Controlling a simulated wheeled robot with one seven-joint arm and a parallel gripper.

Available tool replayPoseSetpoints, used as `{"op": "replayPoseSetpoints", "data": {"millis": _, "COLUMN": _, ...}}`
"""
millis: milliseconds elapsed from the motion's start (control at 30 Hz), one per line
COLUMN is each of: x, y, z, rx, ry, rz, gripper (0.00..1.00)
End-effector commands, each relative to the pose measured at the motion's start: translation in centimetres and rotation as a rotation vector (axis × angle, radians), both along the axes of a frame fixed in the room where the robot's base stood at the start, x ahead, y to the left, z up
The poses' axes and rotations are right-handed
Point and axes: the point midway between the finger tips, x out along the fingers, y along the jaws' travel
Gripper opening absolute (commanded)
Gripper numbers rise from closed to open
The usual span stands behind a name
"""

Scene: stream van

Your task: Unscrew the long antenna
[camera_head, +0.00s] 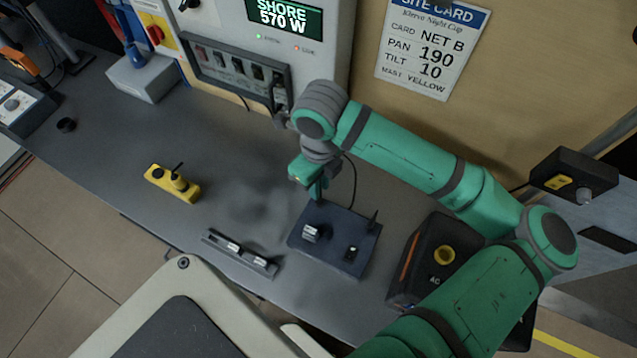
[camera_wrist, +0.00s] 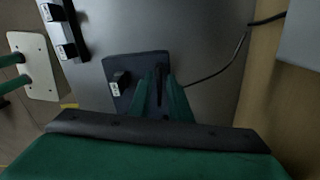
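A dark box (camera_head: 335,250) lies on the grey bench, with a white-marked knob (camera_head: 311,233) on its left part and a small switch (camera_head: 351,252) to the right. A short black antenna (camera_head: 373,219) stands at its back right corner. My gripper (camera_head: 317,190) is low over the back left corner. In the wrist view my gripper (camera_wrist: 161,88) has one finger on either side of a thin dark upright antenna (camera_wrist: 160,82), with a narrow gap between the fingers. The head view mostly hides this antenna behind my gripper. The box (camera_wrist: 120,66) and its knob (camera_wrist: 119,84) show beside the fingers.
A low strip (camera_head: 240,254) lies left of the box, and a yellow controller (camera_head: 172,183) is farther left. A black case (camera_head: 431,259) stands close on the right. A cable (camera_head: 352,180) runs behind the box. The wall panel (camera_head: 237,71) stands at the back.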

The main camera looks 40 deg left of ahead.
Motion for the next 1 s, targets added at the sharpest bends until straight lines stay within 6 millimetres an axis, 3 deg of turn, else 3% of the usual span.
{"op": "replayPoseSetpoints", "data": {"millis": 333, "x": -0.22, "y": 0.13, "z": -0.05, "rx": -0.006, "ry": 0.001, "rz": -0.013, "gripper": 0.22}}
{"op": "replayPoseSetpoints", "data": {"millis": 700, "x": -0.27, "y": 0.16, "z": -0.04, "rx": -0.008, "ry": 0.003, "rz": -0.327, "gripper": 0.22}}
{"op": "replayPoseSetpoints", "data": {"millis": 1000, "x": -0.21, "y": 0.08, "z": -0.04, "rx": -0.008, "ry": 0.003, "rz": -0.348, "gripper": 0.22}}
